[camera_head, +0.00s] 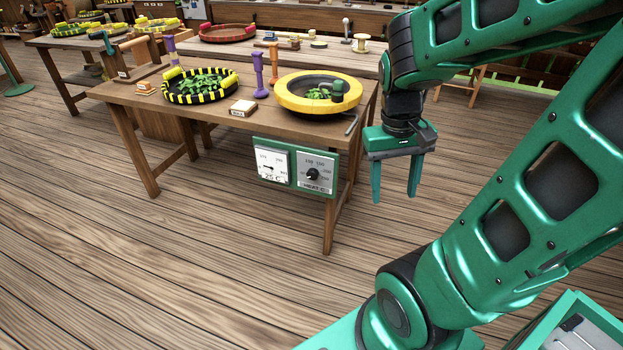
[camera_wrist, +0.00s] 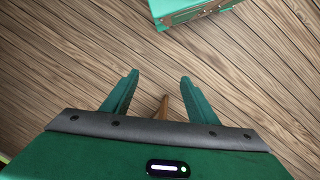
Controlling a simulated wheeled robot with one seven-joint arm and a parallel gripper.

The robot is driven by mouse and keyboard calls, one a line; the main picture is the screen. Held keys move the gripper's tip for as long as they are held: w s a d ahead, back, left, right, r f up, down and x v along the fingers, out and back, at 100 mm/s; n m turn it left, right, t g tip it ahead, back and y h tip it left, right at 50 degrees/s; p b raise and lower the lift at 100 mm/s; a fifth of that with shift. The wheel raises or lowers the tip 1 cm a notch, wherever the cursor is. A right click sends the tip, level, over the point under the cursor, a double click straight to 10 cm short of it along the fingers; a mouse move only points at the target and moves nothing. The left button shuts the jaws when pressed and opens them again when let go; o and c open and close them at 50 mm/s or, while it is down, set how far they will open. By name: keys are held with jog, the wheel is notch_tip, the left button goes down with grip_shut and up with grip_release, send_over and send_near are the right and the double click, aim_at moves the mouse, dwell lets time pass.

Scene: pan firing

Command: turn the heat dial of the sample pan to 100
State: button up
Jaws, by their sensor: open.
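The heat dial (camera_head: 311,174) is a black knob on a grey plate with small numbers around it and a heat label below. It sits at the right of a green panel (camera_head: 292,165) on the front of the wooden table; the knob's exact setting is too small to read. Left of it is a white gauge (camera_head: 271,165) that seems to read 25 C. Above the panel stands a yellow-rimmed pan (camera_head: 343,101) with green leaves. My gripper (camera_head: 395,192) is open and empty, fingers down, right of the dial and apart from it. The dial is not seen in the wrist view.
The wooden table (camera_head: 140,93) also holds a striped black-and-yellow pan (camera_head: 180,98), purple and orange upright tools, and a small block (camera_head: 243,108). A table leg (camera_head: 328,225) stands below the panel. The plank floor before the table is clear.

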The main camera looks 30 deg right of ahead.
jog(key=w+d+f+n+g+h, duration=0.2)
jog(key=w+d+f+n+h, duration=0.25)
jog(key=w+f, duration=0.5)
jog(key=n+t+h, duration=0.9)
jog(key=n+t, duration=0.5)
jog(key=n, duration=0.9)
send_near(311, 177)
jog(key=x, duration=0.9)
jog(key=shift+w+d+r, duration=0.1)
jog(key=shift+w+d, duration=0.1)
jog(key=shift+d, duration=0.05)
jog(key=c, duration=1.1)
